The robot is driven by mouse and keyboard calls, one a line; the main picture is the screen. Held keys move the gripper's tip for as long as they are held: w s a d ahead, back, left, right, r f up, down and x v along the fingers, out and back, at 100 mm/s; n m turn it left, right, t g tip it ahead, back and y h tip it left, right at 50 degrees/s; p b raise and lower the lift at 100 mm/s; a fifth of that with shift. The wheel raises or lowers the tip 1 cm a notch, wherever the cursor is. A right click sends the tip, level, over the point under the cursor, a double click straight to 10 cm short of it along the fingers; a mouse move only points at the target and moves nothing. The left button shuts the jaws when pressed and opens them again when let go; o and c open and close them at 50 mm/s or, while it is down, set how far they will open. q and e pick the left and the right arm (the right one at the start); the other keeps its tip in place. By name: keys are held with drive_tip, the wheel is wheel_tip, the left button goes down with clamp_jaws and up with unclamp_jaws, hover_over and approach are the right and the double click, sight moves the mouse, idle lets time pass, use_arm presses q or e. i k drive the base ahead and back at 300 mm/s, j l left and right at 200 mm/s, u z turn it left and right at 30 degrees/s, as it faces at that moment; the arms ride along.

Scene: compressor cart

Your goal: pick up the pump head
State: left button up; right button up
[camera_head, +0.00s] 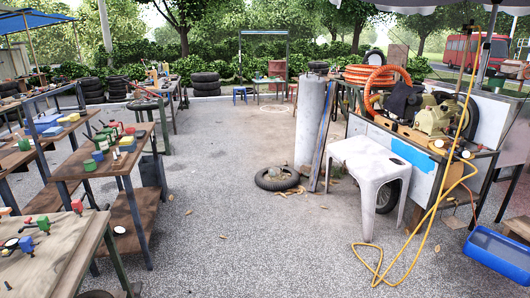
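I cannot single out the pump head with certainty. On the left, a wooden workbench (45,262) holds small parts: a blue and green fitting (40,224), a red one (77,207) and a round black gauge-like piece (12,244). A second bench behind it carries small green, blue and red pieces (98,145). On the right, the compressor cart (425,172) bears a beige machine with a motor-like body (436,116) and a dark part beside it (402,98). Neither of my grippers is in view.
A white plastic stool (366,153) stands before the cart. A yellow hose (432,216) hangs to the ground. A blue bin (500,254) is at lower right. A tyre (277,179) lies near a grey cylinder (309,124). The middle gravel (225,200) is mostly clear.

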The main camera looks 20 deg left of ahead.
sight(77, 204)
drive_tip(key=i+j+u, duration=0.2)
drive_tip(key=i+u, duration=0.25)
drive_tip(key=i+j+u, duration=0.1)
drive_tip(key=i+u, duration=0.15)
drive_tip(key=u, duration=0.25)
drive_tip(key=i+l+u, duration=0.1)
drive_tip(key=i+u, duration=0.35)
drive_tip(key=i+l+u, duration=0.15)
drive_tip(key=u, duration=0.3)
drive_tip(key=i+l, duration=0.05)
